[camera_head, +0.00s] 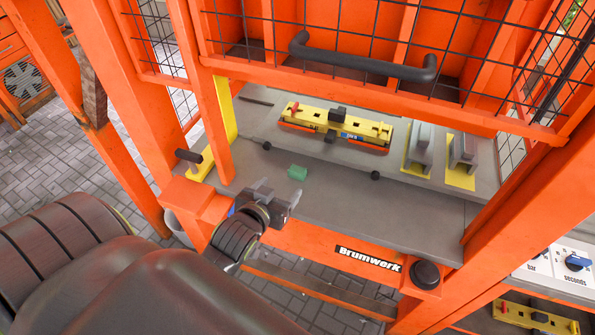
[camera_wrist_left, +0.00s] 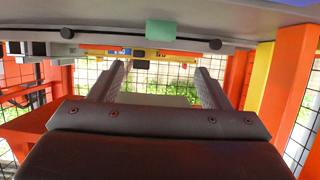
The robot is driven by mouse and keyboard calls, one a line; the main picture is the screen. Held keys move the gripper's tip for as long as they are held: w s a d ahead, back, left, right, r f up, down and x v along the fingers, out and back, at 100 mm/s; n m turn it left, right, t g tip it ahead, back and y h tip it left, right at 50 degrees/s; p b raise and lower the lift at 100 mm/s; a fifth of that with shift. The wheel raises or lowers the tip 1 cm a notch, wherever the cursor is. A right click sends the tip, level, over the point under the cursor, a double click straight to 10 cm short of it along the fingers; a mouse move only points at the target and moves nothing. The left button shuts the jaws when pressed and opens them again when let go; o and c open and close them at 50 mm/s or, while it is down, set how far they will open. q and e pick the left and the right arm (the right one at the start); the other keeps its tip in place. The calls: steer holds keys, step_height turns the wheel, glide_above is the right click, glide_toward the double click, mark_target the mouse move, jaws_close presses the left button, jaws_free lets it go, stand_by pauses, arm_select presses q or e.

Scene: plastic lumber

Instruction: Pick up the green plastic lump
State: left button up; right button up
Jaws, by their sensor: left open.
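The green plastic lump (camera_head: 297,173) is a small block lying on the grey table (camera_head: 340,205) inside the orange frame, near the table's front part. My left gripper (camera_head: 278,190) is open and empty just in front of the lump, over the table's front edge, with its fingers pointing toward it. The left wrist view looks upside down; there the lump (camera_wrist_left: 161,33) hangs from the table surface at the top, beyond and between the two spread fingers (camera_wrist_left: 161,72). It is apart from both fingers. My right gripper is not in view.
A yellow and orange fixture (camera_head: 335,125) lies behind the lump, with two grey blocks on yellow plates (camera_head: 462,160) to its right. A raised mesh guard with a dark handle (camera_head: 365,65) overhangs the table. Orange posts stand on both sides, and a black button (camera_head: 426,275) is at front right.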

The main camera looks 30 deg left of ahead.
mark_target(295, 173)
arm_select(q)
steer(key=x, duration=0.6)
steer(key=shift+w+f, duration=0.2)
steer(key=shift+w, duration=0.15)
steer(key=shift+f+p+x, duration=0.2)
steer(key=shift+p+x, duration=0.05)
steer(key=shift+x, duration=1.15)
steer(key=shift+f+p+x, duration=0.2)
steer(key=shift+p+x, duration=0.05)
steer(key=shift+x, duration=1.2)
steer(key=shift+s, duration=0.2)
